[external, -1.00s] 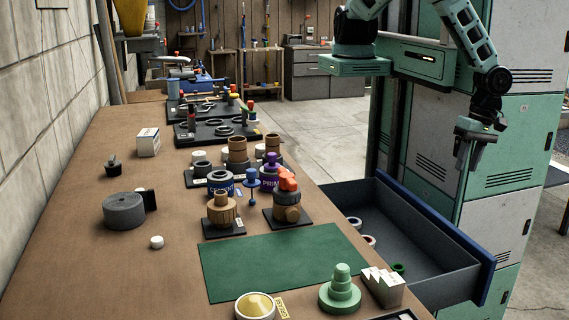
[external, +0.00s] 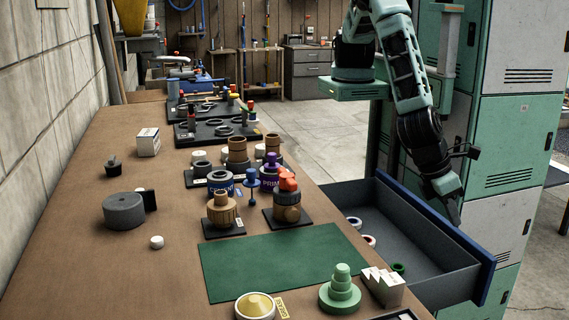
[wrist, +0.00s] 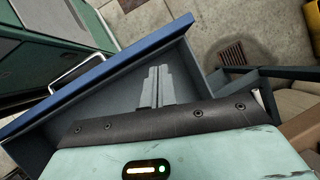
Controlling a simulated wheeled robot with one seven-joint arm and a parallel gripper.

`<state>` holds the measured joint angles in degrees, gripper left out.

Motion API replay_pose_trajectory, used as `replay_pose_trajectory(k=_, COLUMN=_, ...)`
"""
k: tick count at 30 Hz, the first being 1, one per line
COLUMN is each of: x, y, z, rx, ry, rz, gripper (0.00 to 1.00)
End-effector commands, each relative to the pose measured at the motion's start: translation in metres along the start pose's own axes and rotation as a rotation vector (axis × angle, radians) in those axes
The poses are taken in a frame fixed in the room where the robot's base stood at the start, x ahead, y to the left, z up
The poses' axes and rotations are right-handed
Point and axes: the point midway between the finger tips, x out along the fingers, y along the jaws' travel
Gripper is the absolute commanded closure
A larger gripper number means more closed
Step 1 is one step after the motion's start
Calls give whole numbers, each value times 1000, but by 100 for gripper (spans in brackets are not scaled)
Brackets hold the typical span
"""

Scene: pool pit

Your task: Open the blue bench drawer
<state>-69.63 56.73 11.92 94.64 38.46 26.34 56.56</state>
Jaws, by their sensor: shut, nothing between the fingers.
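The blue bench drawer (external: 487,272) stands pulled out from the right side of the workbench, with its grey inside showing. Its blue front also crosses the wrist view (wrist: 105,73), where a pale bar handle (wrist: 78,68) shows on the outer side. My gripper (external: 456,222) points down at the drawer's front part. Its two grey fingers are together and empty in the wrist view (wrist: 158,72), over the drawer's inside, on the inner side of the blue front. Whether the fingers touch the drawer I cannot tell.
Several small rings, one of them a green ring (external: 398,268), lie in the drawer. The workbench (external: 100,270) holds a green mat (external: 265,262), pipe fittings and cans. Green and grey lockers (external: 510,140) stand close behind my arm. The floor (external: 310,130) beyond the bench is clear.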

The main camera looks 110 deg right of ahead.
Motion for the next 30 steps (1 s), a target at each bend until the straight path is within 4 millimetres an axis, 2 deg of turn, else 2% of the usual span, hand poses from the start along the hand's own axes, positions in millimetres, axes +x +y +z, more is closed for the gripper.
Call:
replay_pose_trajectory(k=1, x=-2, y=6, z=-21, rx=-64, ry=15, rz=53, gripper=100)
replay_pose_trajectory(k=3, x=-10, y=16, z=-43, rx=-138, ry=34, rz=128, gripper=100)
replay_pose_trajectory(k=6, x=-19, y=25, z=-62, rx=-200, ry=53, rz=200, gripper=100)
replay_pose_trajectory(k=9, x=-21, y=30, z=-70, rx=-222, ry=61, rz=231, gripper=100)
replay_pose_trajectory(k=14, x=-6, y=36, z=-70, rx=-222, ry=59, rz=238, gripper=100)
replay_pose_trajectory(k=26, x=72, y=53, z=-76, rx=-221, ry=59, rz=236, gripper=100)
replay_pose_trajectory(k=30, x=79, y=58, z=-57, rx=-224, ry=59, rz=233, gripper=100)
